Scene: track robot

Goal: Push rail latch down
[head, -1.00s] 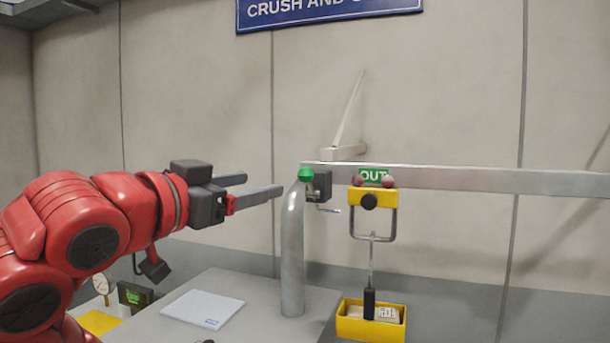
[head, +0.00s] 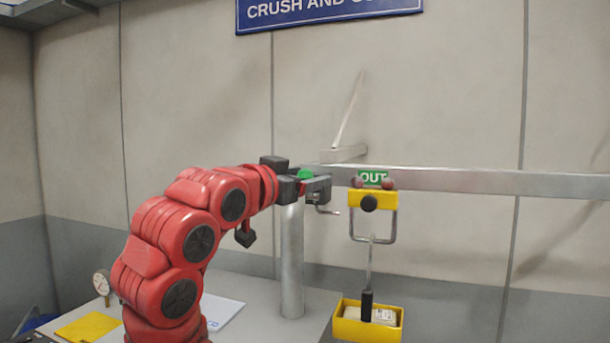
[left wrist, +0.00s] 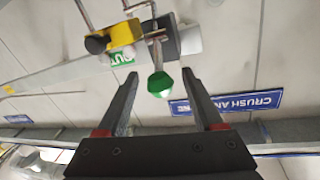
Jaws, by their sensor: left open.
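The rail latch has a green knob (head: 305,174), which shows at the left end of the metal rail (head: 460,180), above the grey post (head: 291,262). A dark block (head: 322,186) sits beside the knob at the rail end. My left gripper (head: 306,184) is open at the latch and hides part of it. In the left wrist view, the green knob (left wrist: 160,86) on its short metal arm (left wrist: 157,50) lies between the two open fingers, with a gap on each side. I cannot tell whether anything touches it. My right gripper is not in view.
A small crank (head: 327,211) sticks out below the block. A desk with a yellow sheet (head: 88,328) lies below.

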